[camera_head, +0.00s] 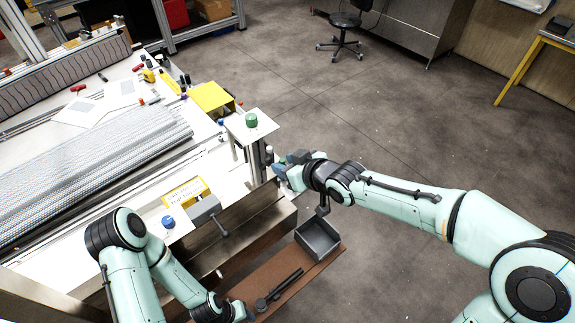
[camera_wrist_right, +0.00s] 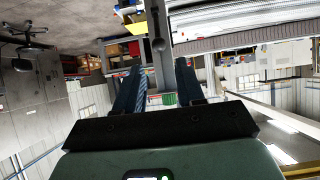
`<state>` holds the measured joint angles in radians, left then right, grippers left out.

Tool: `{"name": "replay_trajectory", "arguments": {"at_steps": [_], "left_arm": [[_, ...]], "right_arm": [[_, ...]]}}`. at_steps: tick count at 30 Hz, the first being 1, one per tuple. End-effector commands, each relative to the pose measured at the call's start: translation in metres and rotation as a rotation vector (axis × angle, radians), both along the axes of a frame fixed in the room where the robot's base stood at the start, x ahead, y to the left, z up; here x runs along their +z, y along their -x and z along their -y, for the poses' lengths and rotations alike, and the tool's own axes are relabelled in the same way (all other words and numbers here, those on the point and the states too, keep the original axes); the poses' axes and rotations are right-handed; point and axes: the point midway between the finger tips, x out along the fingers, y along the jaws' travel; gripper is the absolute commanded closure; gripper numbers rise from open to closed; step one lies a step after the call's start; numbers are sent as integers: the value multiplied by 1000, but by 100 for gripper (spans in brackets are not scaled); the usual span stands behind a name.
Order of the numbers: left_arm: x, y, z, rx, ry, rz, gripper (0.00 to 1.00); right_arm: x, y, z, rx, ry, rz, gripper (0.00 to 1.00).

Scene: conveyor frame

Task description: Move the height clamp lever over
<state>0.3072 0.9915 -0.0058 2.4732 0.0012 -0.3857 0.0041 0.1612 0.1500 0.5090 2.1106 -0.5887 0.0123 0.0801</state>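An upright metal post (camera_head: 257,160) stands at the conveyor frame's right corner, under a white plate with a green knob. My right gripper (camera_head: 283,170) is beside the post in the head view. In the right wrist view, my right gripper (camera_wrist_right: 158,88) has its two dark fingers apart with a gap between them. A dark, round-ended part (camera_wrist_right: 158,44), which looks like the clamp lever, shows just beyond the gap, in front of the post. I cannot tell whether a finger touches it.
A yellow-marked box with a grey lever (camera_head: 205,211) sits on the frame's near edge. Open floor lies to the right.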

Motion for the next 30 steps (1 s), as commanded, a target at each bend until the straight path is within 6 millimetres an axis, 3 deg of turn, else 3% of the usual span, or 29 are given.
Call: {"name": "replay_trajectory", "arguments": {"at_steps": [12, 18, 19, 21, 30], "left_arm": [[-36, 40, 0, -1, 0, -46, 57], [-46, 48, 0, 0, 0, -55, 57], [-45, 47, 0, 0, 0, -54, 57], [-43, 46, 0, 0, 0, -52, 57], [-44, 47, 0, 0, 0, -52, 57]], "right_arm": [[-35, -30, -26, 3, -1, -7, 62], [-49, -52, -40, 2, -1, -7, 62], [-47, -52, -39, -1, 0, -5, 68], [-44, -52, -38, -2, 0, -4, 91], [-43, -50, -37, -1, -3, 1, 93]]}}
